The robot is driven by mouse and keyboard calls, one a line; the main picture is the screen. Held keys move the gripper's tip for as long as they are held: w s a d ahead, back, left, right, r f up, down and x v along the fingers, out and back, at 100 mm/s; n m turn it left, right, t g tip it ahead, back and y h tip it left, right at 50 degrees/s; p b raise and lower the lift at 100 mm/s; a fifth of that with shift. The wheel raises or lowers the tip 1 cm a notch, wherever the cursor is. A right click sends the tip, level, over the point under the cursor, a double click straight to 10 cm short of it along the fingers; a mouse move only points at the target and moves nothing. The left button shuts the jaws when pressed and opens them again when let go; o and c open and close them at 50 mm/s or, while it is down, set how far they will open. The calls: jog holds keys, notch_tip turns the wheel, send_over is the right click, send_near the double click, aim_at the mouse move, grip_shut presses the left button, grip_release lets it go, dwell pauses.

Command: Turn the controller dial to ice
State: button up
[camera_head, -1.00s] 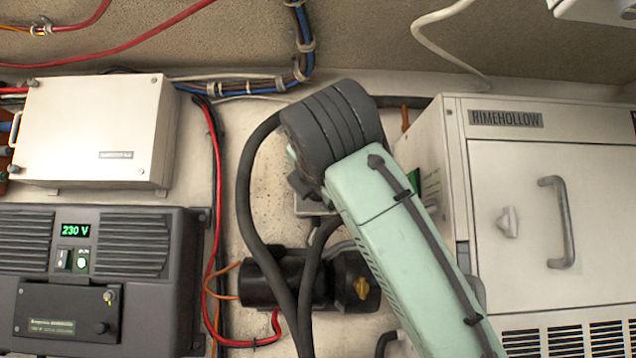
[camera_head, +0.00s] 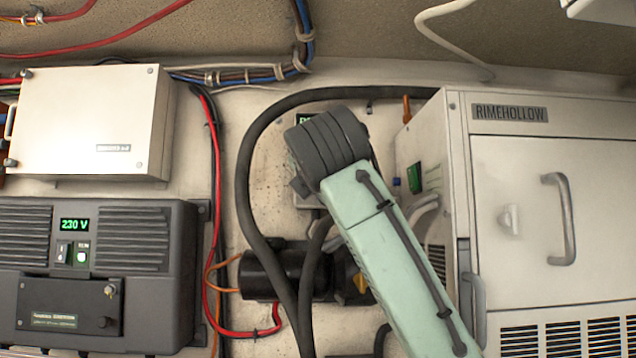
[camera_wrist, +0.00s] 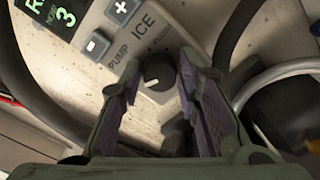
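The controller dial (camera_wrist: 158,72) is a small dark round knob on a pale panel in the wrist view. A small pale mark shows near its lower left edge; I cannot be sure which label it points to. Labels on the panel (camera_wrist: 140,42) read PUMP at its left, ICE above, and a third, unclear one at the upper right. A green display (camera_wrist: 52,14) with a 3 and plus and minus buttons sit at the upper left. My gripper (camera_wrist: 160,80) is open, its fingers on either side of the dial, contact unclear. In the head view my arm hides gripper and dial.
In the head view, the white RIMEHOLLOW unit (camera_head: 545,220) stands right of my arm. A black pump-like cylinder (camera_head: 275,272) and thick dark hose (camera_head: 245,180) lie close by. A dark 230 V unit (camera_head: 95,280) and white box (camera_head: 88,120) are left.

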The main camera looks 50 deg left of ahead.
grip_shut()
jog(key=shift+m, duration=0.3)
jog(key=shift+f+m, duration=0.15)
jog(key=shift+m, duration=8.35)
jog(key=shift+o, duration=2.4)
grip_release()
